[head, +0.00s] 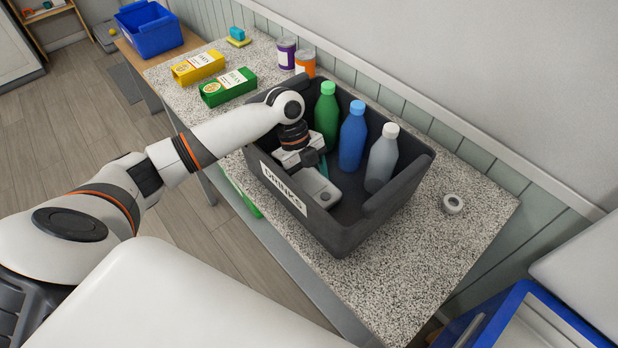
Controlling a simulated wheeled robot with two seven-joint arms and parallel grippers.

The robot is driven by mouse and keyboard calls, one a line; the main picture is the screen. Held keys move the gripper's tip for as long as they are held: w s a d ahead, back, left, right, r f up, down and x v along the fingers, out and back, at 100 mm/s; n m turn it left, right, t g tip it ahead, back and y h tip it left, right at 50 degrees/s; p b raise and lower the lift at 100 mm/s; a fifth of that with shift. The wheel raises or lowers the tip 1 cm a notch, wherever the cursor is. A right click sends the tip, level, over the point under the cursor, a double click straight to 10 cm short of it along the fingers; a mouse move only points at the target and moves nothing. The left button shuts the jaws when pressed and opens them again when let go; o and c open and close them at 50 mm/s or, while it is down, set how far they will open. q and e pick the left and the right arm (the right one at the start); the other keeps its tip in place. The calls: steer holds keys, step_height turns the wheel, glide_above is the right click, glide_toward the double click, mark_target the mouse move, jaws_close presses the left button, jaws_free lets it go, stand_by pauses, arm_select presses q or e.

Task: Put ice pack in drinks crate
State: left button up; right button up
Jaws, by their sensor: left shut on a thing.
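The dark grey drinks crate (345,233) stands on the speckled counter, with a white "DRINKS" label on its front. My left gripper (313,165) reaches down inside the crate's left part and is shut. A pale grey, flat, rounded piece with a small round spot, apparently the ice pack (319,189), is at its fingers, low inside the crate. A thin teal strip shows beside the fingers; I cannot tell what it belongs to. The fingertips are partly hidden. My right gripper is not in view.
Green (326,115), blue (352,136) and grey (382,158) bottles stand along the crate's back side.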

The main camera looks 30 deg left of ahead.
arm_select(q)
steer(key=shift+f, duration=0.25)
steer(key=o, duration=1.2)
steer(key=b+v, duration=0.3)
steer(key=v, duration=0.9)
steer(key=shift+w+r, duration=0.1)
steer(key=shift+r, duration=0.05)
